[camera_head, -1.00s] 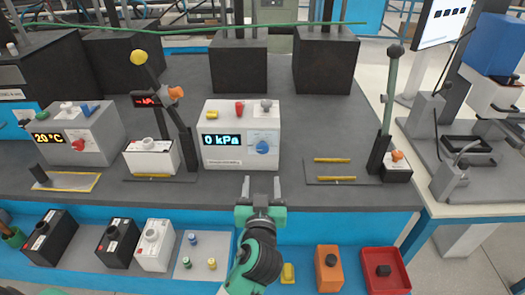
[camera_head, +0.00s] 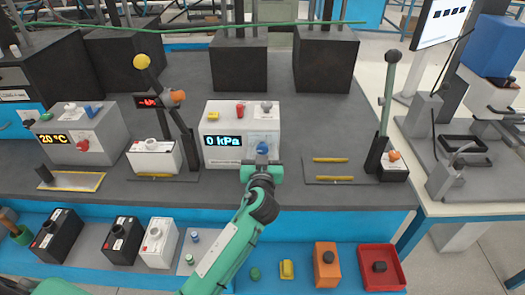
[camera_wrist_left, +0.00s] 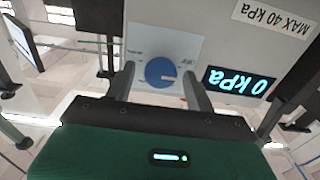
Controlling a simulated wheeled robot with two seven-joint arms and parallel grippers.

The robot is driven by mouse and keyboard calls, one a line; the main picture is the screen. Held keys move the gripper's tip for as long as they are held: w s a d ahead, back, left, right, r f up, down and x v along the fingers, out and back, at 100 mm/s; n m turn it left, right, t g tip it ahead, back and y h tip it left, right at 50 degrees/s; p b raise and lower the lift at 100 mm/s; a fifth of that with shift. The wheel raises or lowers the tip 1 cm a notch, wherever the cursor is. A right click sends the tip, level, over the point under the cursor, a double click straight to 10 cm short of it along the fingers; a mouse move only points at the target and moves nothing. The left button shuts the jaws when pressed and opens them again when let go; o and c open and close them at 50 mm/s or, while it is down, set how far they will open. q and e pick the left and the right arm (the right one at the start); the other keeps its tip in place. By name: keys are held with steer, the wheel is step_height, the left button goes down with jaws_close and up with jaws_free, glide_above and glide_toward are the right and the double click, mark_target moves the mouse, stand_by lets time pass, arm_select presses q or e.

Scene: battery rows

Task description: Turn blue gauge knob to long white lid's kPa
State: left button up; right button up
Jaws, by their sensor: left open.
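The blue gauge knob (camera_head: 263,148) is on the front of a white gauge box (camera_head: 213,170), whose display (camera_head: 222,141) reads 0 kPa. My left gripper (camera_head: 262,160) is in front of the knob. In the left wrist view the knob (camera_wrist_left: 160,73) shows between the two open fingers (camera_wrist_left: 158,80), with a small red mark on its right edge. I see no clear contact. The scale around it is too small to read. A white box with a round white lid (camera_head: 152,145) stands left of the gauge; another (camera_head: 155,233) is on the lower shelf. My right gripper is not in view.
A label (camera_wrist_left: 275,18) on the gauge box reads MAX 40 kPa. A yellow-knobbed lever (camera_head: 141,62) stands left of the gauge and a black-knobbed lever (camera_head: 392,57) to the right. A 20 °C box (camera_head: 100,148) is far left. A monitor (camera_head: 443,22) shows battery icons.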

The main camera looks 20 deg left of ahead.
arm_select(q)
steer(key=c, duration=0.9)
steer(key=shift+c, duration=0.2)
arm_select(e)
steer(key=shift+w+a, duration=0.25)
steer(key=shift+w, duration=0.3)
